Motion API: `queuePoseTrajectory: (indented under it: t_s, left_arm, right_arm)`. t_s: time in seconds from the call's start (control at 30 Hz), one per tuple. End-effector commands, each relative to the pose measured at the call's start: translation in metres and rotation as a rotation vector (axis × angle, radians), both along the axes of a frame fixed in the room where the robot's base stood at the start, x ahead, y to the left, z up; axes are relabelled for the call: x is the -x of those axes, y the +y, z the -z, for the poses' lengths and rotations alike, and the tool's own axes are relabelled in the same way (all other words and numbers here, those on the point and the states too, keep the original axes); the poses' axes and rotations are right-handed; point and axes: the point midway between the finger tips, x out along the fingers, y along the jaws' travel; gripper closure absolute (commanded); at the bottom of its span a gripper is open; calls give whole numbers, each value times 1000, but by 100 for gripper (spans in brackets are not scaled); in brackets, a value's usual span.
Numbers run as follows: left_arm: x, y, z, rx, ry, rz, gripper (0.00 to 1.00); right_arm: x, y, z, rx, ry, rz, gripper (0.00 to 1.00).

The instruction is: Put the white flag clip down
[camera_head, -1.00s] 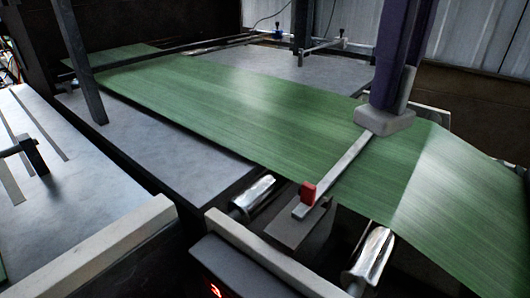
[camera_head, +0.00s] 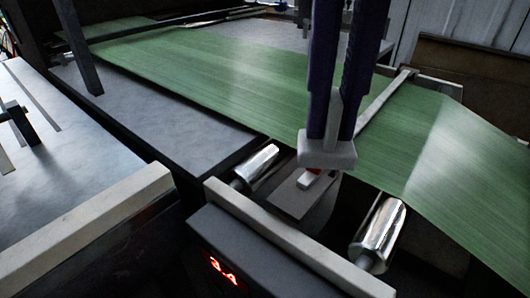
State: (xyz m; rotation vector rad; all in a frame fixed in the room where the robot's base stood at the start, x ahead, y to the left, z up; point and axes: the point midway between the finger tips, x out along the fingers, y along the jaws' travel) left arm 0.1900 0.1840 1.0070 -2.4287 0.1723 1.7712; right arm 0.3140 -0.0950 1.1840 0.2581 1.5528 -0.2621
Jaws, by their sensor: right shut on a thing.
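My right gripper (camera_head: 333,138) comes down from the top with dark purple fingers. A pale block (camera_head: 326,156) spans both fingertips, with a pale pointed part rising between them; I take this to be the white flag clip, held shut, though its outline is hard to separate from the fingertips. It is at the near end of the pale bar (camera_head: 385,98) that crosses the green web. A red piece (camera_head: 312,171) on that end shows just below the block; I cannot tell whether they touch. My left gripper is not in view.
The green web (camera_head: 220,85) runs over the grey table. Shiny rollers (camera_head: 380,234) flank the grey plate (camera_head: 291,200) under the bar's near end. A dark box with red lit digits (camera_head: 222,268) stands in front. A blue piece (camera_head: 282,6) shows at the back.

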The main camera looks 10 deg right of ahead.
Motion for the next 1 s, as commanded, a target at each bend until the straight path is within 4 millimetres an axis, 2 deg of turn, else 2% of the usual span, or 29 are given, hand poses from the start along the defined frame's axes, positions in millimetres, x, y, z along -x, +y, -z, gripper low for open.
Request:
queuePoseTrajectory:
  t_s: [0.1, 0.27, 0.7, 0.8, 1.0]
  left_arm:
    - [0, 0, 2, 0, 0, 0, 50]
    - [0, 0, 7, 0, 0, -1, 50]
    - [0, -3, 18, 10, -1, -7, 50]
    - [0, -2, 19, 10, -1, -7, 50]
    - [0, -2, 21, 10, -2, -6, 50]
  right_arm:
    - [2, 4, 4, -2, 1, -136, 100]
    - [3, 6, 20, -3, 5, -209, 100]
    - [3, 5, 138, -1, 4, -209, 100]
    - [3, 5, 154, -1, 2, -209, 100]
    - [3, 5, 173, 0, 2, -209, 100]
